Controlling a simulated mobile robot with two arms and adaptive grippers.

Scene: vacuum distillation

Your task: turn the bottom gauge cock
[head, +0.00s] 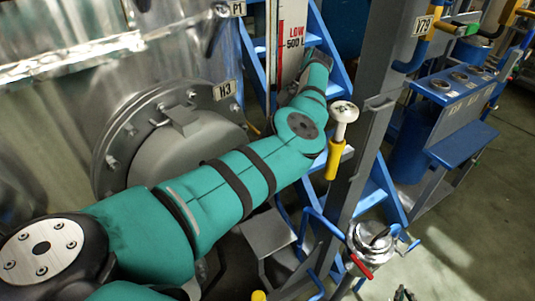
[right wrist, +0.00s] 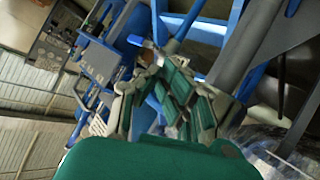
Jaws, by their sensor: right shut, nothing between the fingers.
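A small cock-like fitting with a pale round head (head: 343,114) and a yellow sleeve (head: 335,160) shows in front of the grey post in the head view. I cannot tell whether it is the bottom gauge cock. The level gauge's scale, marked LOW 500 L (head: 292,42), stands behind it at the top. The small dark fingertips of my right gripper (head: 403,294) show at the bottom edge. In the right wrist view, my right gripper (right wrist: 178,100) has its green-padded fingers together, with nothing held. My teal left arm reaches towards the gauge; its gripper is hidden.
A steel vessel with a round hatch (head: 185,155) is at the left. A grey post (head: 378,100) and blue stair rails (head: 335,45) crowd the middle. Open floor (head: 460,240) lies at the right.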

